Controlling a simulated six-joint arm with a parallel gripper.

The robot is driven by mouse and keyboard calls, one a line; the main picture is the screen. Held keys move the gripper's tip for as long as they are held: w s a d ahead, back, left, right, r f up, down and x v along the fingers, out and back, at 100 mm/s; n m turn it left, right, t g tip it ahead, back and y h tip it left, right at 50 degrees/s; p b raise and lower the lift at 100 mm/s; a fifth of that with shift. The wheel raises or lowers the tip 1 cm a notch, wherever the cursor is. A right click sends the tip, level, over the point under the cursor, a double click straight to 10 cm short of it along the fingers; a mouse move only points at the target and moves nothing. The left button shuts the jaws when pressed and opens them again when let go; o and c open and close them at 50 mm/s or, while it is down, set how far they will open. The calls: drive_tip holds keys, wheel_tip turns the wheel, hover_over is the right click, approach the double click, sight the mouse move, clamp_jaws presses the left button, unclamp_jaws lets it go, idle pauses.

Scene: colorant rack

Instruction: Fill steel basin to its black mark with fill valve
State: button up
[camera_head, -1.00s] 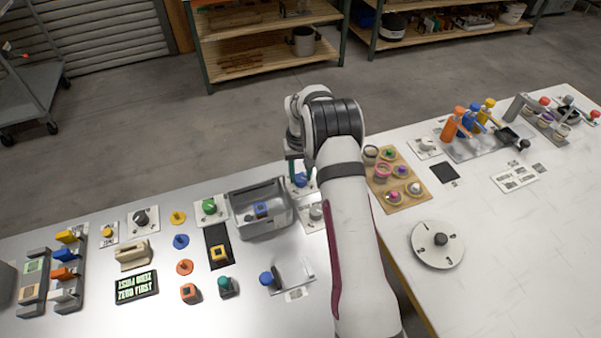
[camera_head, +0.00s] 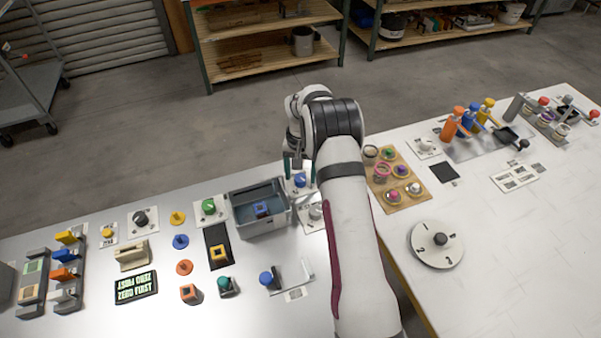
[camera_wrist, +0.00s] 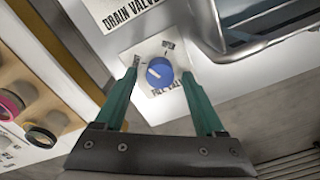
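The steel basin (camera_head: 283,226) stands near the back edge of the left table. Bluish water covers its floor, and a small blue block with a dark-yellow centre (camera_head: 261,208) shows in it. I cannot make out the black mark. The fill valve is a blue knob (camera_head: 300,180) on a white plate just right of the basin; in the wrist view the knob (camera_wrist: 157,72) has a white pointer aimed to the upper left. My gripper (camera_wrist: 159,73) is open, its green fingers on either side of the knob with gaps between. In the head view my gripper (camera_head: 301,168) is over the knob.
The drain valve label (camera_wrist: 130,14) is beside the knob's plate in the wrist view. A wooden board with coloured jars (camera_head: 398,190) lies right of my arm. A green knob (camera_head: 209,207) stands left of the basin.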

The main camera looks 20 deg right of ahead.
sight(301, 176)
drive_tip(key=shift+r, duration=0.1)
wheel_tip(301, 176, up, 16)
drive_tip(key=shift+f, duration=0.2)
idle(7.0)
